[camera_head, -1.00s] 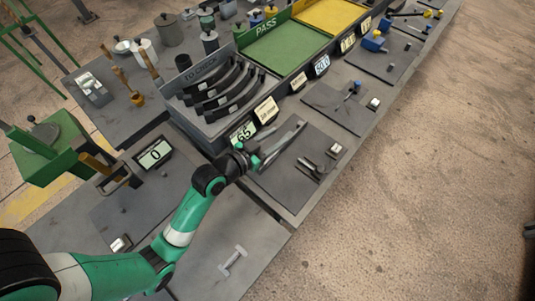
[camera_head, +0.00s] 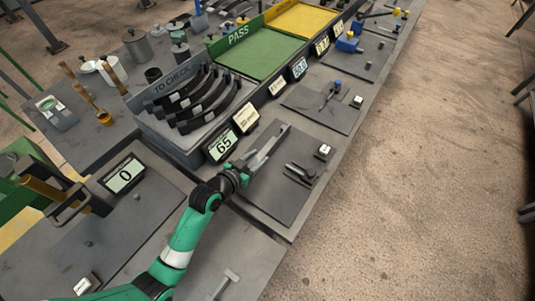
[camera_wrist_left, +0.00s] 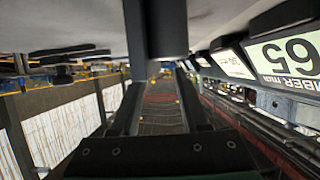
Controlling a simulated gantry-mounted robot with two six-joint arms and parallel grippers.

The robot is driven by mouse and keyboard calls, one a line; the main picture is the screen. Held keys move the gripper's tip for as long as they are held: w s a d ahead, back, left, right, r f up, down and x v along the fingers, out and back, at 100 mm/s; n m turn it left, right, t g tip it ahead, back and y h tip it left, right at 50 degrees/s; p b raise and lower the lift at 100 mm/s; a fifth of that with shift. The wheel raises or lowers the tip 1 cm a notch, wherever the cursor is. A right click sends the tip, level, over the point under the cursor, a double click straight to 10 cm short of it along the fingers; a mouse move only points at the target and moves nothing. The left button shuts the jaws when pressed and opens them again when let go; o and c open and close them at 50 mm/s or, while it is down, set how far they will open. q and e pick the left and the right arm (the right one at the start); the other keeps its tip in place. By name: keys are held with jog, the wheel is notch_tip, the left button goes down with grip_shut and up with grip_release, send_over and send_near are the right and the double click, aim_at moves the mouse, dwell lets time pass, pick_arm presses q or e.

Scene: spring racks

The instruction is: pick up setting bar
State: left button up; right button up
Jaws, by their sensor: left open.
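A pale dumbbell-shaped metal bar (camera_head: 224,284), which looks like the setting bar, lies on the grey bench top at the bottom of the head view, partly cut off by the frame edge. My left gripper (camera_head: 246,166) is away from it, low over the near end of a dark mat by the 65 display. A long grey metal piece (camera_head: 268,148) lies just beyond the fingers; I cannot tell whether they touch it. In the left wrist view the left gripper (camera_wrist_left: 160,105) is open, and a dark upright shape (camera_wrist_left: 155,30) shows between its fingers. My right gripper is not in view.
The 65 display (camera_head: 221,145) and the to-check tray (camera_head: 180,140) with several curved black parts stand left of the gripper. A 0 display (camera_head: 123,174) and a green fixture (camera_head: 35,170) are further left. Small tools (camera_head: 300,173) lie on the mat. Open floor is right.

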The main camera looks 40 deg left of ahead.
aim_at(266, 153)
pick_arm(q)
jog(key=x, duration=0.1)
jog(key=b+x, duration=0.1)
jog(key=x, duration=0.1)
jog(key=b+x, duration=0.1)
jog(key=shift+w+d+f, duration=0.2)
jog(key=shift+w+d, duration=0.05)
jog(key=shift+w, duration=0.2)
grip_shut()
dwell(0.8)
jog(key=shift+r, duration=0.2)
